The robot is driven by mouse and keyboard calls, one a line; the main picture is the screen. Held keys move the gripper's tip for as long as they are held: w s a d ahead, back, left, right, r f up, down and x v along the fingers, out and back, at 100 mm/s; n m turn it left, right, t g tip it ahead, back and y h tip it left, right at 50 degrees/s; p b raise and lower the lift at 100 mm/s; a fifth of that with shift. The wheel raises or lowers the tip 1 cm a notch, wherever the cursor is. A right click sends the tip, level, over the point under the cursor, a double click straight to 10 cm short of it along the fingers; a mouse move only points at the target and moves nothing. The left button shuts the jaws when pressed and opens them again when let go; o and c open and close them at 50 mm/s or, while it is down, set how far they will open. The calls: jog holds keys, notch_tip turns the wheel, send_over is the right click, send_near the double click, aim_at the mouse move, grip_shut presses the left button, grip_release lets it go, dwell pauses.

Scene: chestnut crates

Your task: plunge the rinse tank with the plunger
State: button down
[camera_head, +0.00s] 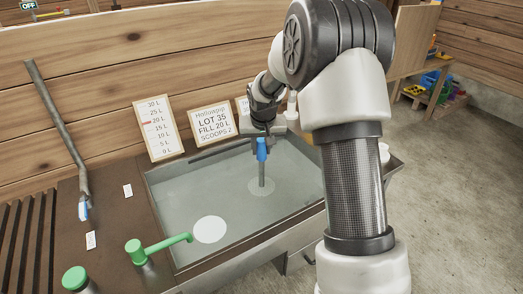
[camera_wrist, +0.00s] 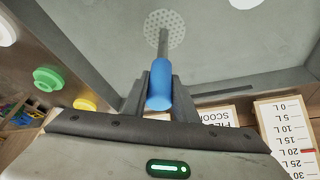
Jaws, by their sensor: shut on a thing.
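The plunger (camera_head: 262,170) has a blue handle, a grey shaft and a pale perforated disc at its lower end. It stands about upright in the rinse tank (camera_head: 168,218), a grey rectangular basin. My gripper (camera_head: 262,140) is shut on the blue handle from above. In the wrist view the blue handle (camera_wrist: 160,88) sits between the two dark fingers, and the perforated disc (camera_wrist: 163,28) shows beyond it. A plain white disc (camera_head: 210,230) lies in the front left of the tank. I cannot clearly tell a water surface.
A green tap (camera_head: 158,246) reaches over the tank's front left edge. A litre scale card (camera_head: 158,128) and a lot card (camera_head: 211,119) lean behind the tank. A grey pole (camera_head: 58,125) with a blue and white end leans at left. Open floor lies at right.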

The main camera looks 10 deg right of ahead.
aim_at(262, 160)
jog(key=shift+f+b, duration=2.1)
jog(key=shift+f, duration=0.65)
jog(key=shift+r+p, duration=1.85)
jog(key=shift+r, duration=0.95)
notch_tip(262, 160, up, 13)
jog(key=p, duration=0.8)
